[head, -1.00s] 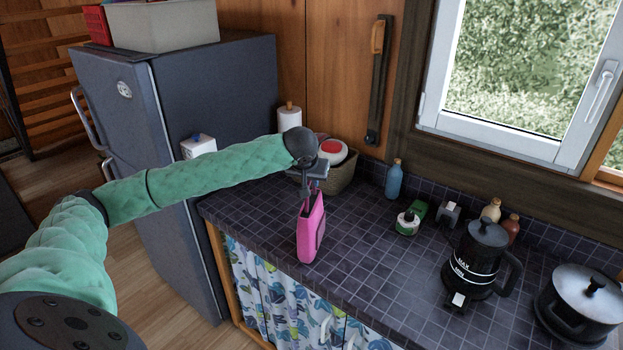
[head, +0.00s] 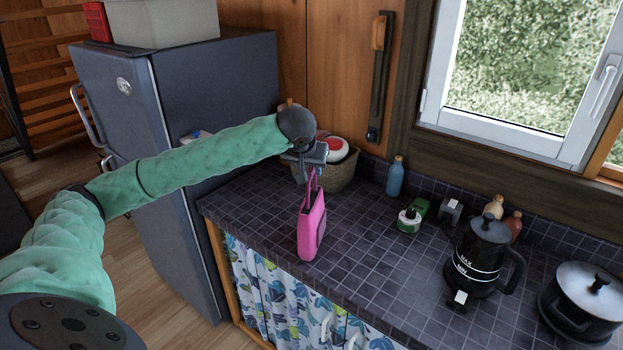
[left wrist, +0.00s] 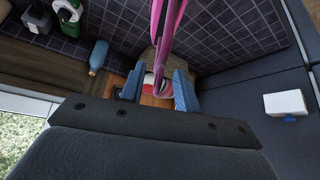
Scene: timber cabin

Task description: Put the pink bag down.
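The pink bag (head: 311,228) stands upright on the dark tiled counter (head: 365,240), close to its front edge. Its handle rises toward my left gripper (head: 304,172), which is just above the bag. In the left wrist view the pink handle (left wrist: 168,38) runs down between the two blue fingers of my left gripper (left wrist: 157,88). The fingers are spread, with a gap on both sides of the handle. The bag's body is mostly out of that view. My right gripper is not in view.
A wicker basket (head: 341,178) is behind the bag. A blue bottle (head: 395,177), a green item (head: 411,217), a black kettle (head: 481,258) and a pot (head: 585,300) stand to the right. A grey fridge (head: 215,95) is at left. The counter right of the bag is clear.

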